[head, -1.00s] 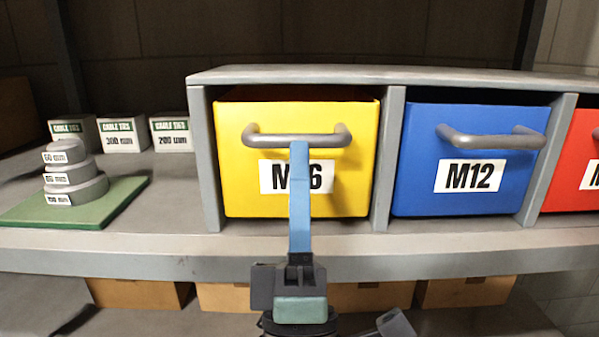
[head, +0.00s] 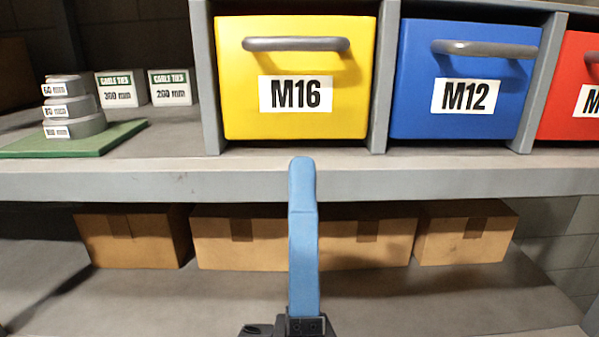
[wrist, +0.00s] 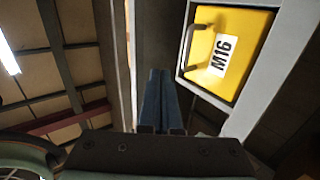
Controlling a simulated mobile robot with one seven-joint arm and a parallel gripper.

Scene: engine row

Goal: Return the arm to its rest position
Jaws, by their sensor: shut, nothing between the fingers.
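My gripper (head: 302,165) shows in the head view with its blue fingers pointing up, in front of the shelf edge and below the yellow M16 drawer (head: 345,115). The fingers are closed together and empty, apart from the drawer's grey handle (head: 296,44). In the wrist view, my gripper (wrist: 161,72) has its two blue fingers side by side. The yellow M16 drawer (wrist: 240,30) appears there tilted, to the right of the fingers.
A blue M12 drawer (head: 420,120) and a red drawer (head: 565,75) stand to the right. Cable tie boxes (head: 120,90) and stacked grey discs (head: 75,108) on a green board (head: 105,140) sit at left. Cardboard boxes (head: 240,240) line the lower shelf (head: 420,300).

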